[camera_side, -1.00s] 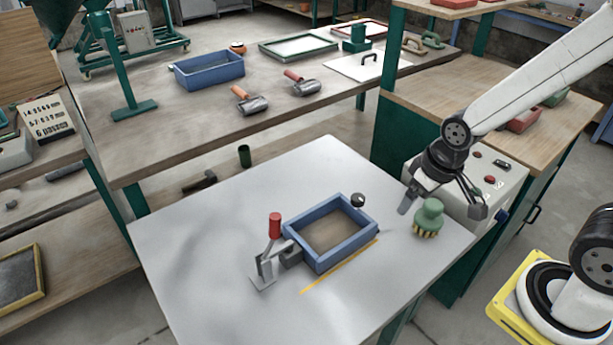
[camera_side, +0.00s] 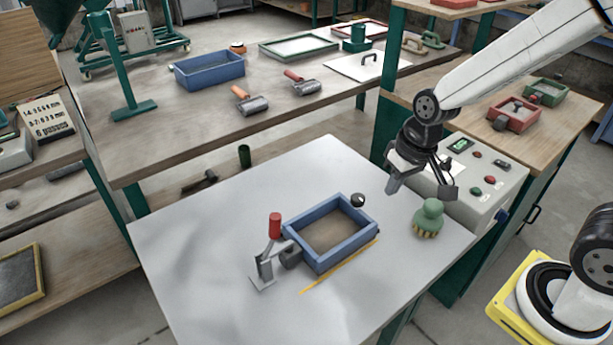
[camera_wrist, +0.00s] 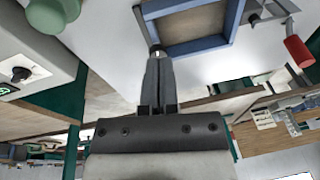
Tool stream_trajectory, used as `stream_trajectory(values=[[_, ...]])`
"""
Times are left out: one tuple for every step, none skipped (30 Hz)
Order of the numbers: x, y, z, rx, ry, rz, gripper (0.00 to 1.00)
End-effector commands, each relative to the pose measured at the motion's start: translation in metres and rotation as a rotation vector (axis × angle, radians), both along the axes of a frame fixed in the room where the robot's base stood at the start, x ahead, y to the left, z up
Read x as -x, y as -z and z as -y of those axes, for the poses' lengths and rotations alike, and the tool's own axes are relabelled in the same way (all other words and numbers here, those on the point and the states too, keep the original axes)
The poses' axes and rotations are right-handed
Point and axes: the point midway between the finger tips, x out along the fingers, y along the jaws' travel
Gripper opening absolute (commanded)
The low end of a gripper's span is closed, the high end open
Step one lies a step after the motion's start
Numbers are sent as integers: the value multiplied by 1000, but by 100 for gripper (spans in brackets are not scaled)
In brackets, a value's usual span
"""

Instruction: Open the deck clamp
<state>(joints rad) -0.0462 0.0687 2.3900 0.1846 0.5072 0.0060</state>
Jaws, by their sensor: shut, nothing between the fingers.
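The deck clamp (camera_side: 265,262) stands on the grey table at the left edge of a blue frame (camera_side: 330,235). Its red handle (camera_side: 275,226) points upward in the side view. In the wrist view the red handle (camera_wrist: 299,50) shows at the upper right, beside the blue frame (camera_wrist: 195,45). My gripper (camera_side: 393,186) is above the table's right part, to the right of the frame and well apart from the clamp. In the wrist view my gripper's fingers (camera_wrist: 156,55) lie together with nothing between them.
A green-handled brush (camera_side: 429,220) stands on the table just right of my gripper. A small black knob (camera_side: 357,200) sits at the frame's far corner. A control box (camera_side: 480,180) stands behind the brush. The table's left part is clear.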

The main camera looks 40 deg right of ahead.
Motion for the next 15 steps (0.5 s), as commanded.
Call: stream_trajectory(values=[[-9, -5, -8, -28, 14, -10, 0], [-14, -8, -13, -47, 24, -19, 0], [-20, -12, -21, -73, 36, -30, 0], [-25, -15, -26, -93, 44, -36, 0], [-29, -18, -32, -113, 52, -46, 0], [-34, -22, -39, -140, 62, -58, 0], [-39, -26, -45, -161, 69, -64, 0], [-43, -29, -51, -182, 73, -72, 0], [-47, -33, -58, -206, 79, -83, 0], [-50, -36, -63, -224, 82, -90, 0], [-53, -40, -68, -243, 87, -95, 0], [-57, -43, -74, -263, 90, -104, 0], [-59, -46, -78, -277, 92, -110, 0], [-61, -48, -81, -289, 94, -115, 0], [-63, -51, -86, -305, 94, -120, 0]])
